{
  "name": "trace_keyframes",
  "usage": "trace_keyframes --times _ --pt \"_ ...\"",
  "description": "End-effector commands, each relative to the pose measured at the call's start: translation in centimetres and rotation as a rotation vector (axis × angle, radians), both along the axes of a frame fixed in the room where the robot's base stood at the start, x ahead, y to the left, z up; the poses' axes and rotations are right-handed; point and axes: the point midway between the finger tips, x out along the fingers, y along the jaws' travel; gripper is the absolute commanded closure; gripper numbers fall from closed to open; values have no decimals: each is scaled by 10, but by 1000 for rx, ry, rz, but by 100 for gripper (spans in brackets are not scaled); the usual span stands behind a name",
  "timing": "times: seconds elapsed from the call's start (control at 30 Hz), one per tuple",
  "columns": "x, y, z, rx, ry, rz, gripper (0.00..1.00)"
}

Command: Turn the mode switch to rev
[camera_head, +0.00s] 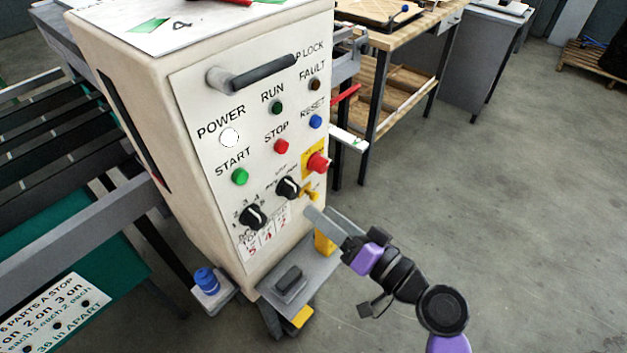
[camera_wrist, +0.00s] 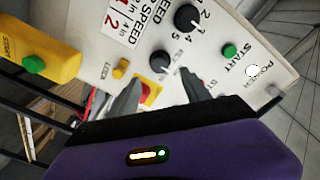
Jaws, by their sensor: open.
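The mode switch appears to be the black knob (camera_head: 288,187) in the middle of the panel's lower part. Its small labels are too blurred to read, so I cannot tell its setting. My gripper (camera_head: 318,212) is open and empty, below and right of this knob and apart from it. In the wrist view the same black knob (camera_wrist: 160,61) shows just beyond the gap between my open fingertips (camera_wrist: 158,78). The control panel (camera_head: 205,105) is on the front of a cream cabinet.
A black speed knob (camera_head: 252,217) sits lower left of the mode knob. A red emergency button (camera_head: 318,162) and a yellow lock piece (camera_head: 310,194) are close on its right. A handle (camera_head: 252,73) juts out above. A grey ledge (camera_head: 322,267) lies below.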

Motion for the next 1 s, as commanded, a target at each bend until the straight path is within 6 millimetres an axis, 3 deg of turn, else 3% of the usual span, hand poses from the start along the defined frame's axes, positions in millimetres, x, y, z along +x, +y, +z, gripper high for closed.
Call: trace_keyframes --times 0.53,0.93,1.0 --pt "45 50 1 -13 -8 6 45" --pt "51 58 -1 -13 -7 4 45" --pt "51 57 -1 -13 -7 4 55"
